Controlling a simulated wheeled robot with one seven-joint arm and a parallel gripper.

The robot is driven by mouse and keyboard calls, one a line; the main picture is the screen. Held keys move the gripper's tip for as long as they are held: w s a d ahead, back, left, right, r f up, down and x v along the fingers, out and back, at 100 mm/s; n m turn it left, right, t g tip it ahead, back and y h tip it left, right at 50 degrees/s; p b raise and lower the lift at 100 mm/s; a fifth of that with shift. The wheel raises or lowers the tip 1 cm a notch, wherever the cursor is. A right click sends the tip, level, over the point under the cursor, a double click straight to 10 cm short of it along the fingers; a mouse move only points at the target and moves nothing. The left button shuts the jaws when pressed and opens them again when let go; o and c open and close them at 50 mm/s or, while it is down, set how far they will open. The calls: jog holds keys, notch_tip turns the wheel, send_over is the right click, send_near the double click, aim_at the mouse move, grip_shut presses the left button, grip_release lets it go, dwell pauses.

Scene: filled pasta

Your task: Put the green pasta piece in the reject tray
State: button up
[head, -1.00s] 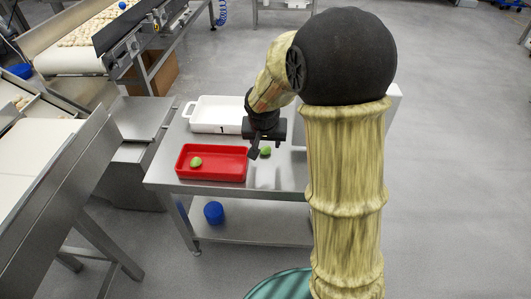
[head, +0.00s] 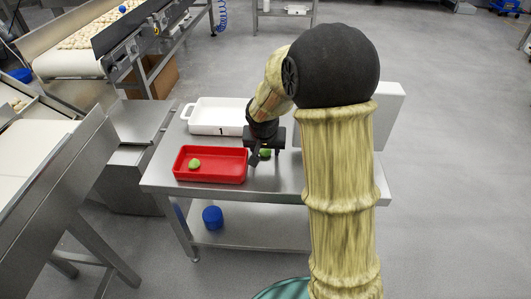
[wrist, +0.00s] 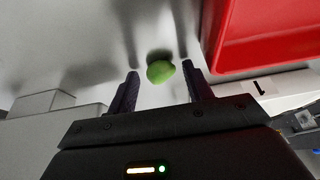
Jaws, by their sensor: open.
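A green pasta piece (head: 265,153) lies on the steel table (head: 270,185), just right of the red tray. In the wrist view this green piece (wrist: 160,71) sits between and just beyond my fingertips, not touching either. My gripper (wrist: 158,76) is open and empty, pointing down at it; in the head view my gripper (head: 264,155) partly covers the piece. The red tray (head: 210,178) holds another green piece (head: 194,164) in its left part. The red tray's wall also shows at the upper right of the wrist view (wrist: 218,42).
A white tray marked 1 (head: 216,117) stands behind the red tray. A pale box-like thing (head: 385,112) stands at the table's right, partly behind my arm. A blue container (head: 212,216) is on the lower shelf. The table's front strip is clear.

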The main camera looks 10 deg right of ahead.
aim_at(265, 152)
jog(key=c, duration=0.8)
notch_tip(265, 152, up, 10)
jog(key=p, duration=0.5)
